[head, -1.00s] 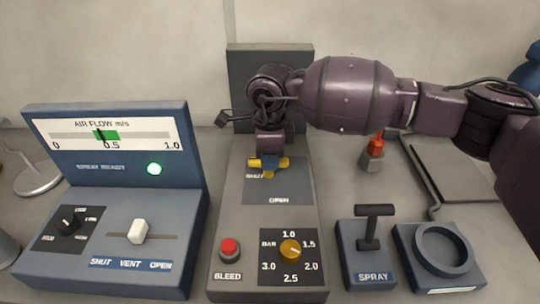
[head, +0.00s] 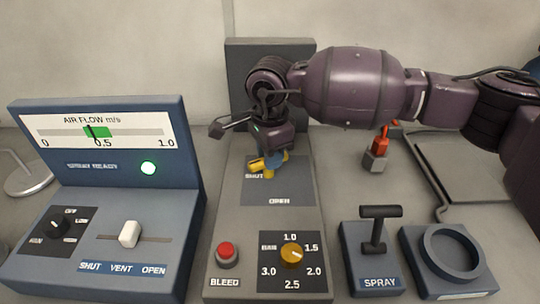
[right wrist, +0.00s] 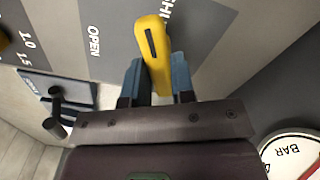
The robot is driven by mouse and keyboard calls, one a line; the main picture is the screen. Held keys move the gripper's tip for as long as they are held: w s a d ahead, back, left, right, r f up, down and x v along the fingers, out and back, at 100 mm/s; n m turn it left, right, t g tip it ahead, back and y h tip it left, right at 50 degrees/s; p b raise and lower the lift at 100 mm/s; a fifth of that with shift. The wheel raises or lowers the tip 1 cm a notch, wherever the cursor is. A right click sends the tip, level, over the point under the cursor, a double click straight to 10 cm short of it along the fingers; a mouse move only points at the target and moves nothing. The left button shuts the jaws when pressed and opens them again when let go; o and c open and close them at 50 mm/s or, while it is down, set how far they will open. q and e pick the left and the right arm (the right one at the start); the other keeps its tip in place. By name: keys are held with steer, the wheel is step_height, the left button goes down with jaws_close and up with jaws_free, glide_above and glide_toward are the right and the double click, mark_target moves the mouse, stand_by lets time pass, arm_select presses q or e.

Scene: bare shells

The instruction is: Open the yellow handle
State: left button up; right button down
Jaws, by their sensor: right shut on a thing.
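The yellow handle (head: 256,165) sits on the grey panel of the middle console, beside the word SHUT. The word OPEN is printed lower on the same panel. In the right wrist view the handle (right wrist: 152,45) stands out between two blue fingers, with a dark slot along it. My right gripper (head: 272,162) reaches down from above and is shut on the handle; it also shows in the right wrist view (right wrist: 156,82). The gripper partly hides the handle in the head view. My left gripper is not in view.
The console also has a red BLEED button (head: 226,252) and an amber BAR knob (head: 292,254). The air flow console (head: 190,180) is at the left. The SPRAY lever (head: 379,225) and a ring holder (head: 452,252) stand at the right. A red-topped fitting (head: 378,150) is behind them.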

steer(key=n+b, duration=0.2)
steer(key=n, duration=0.2)
steer(key=shift+f+n, duration=0.15)
steer(key=shift+n, duration=0.15)
steer(key=n+b, duration=0.1)
steer(key=n, duration=0.1)
steer(key=shift+w+n, duration=0.1)
steer(key=shift+n, duration=0.3)
steer(key=n+b, duration=0.1)
steer(key=n, duration=0.2)
steer(key=shift+a+b, duration=0.1)
steer(key=shift+b, duration=0.2)
steer(key=shift+n+b, duration=0.3)
steer(key=shift+n, duration=0.4)
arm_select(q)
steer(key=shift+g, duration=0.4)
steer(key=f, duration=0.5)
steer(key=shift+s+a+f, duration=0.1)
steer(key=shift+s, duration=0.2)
arm_select(e)
steer(key=shift+n, duration=0.3)
steer(key=shift+r, duration=0.25)
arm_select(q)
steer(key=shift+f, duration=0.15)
arm_select(e)
steer(key=c, duration=1)
jaws_free()
steer(key=shift+o, duration=0.2)
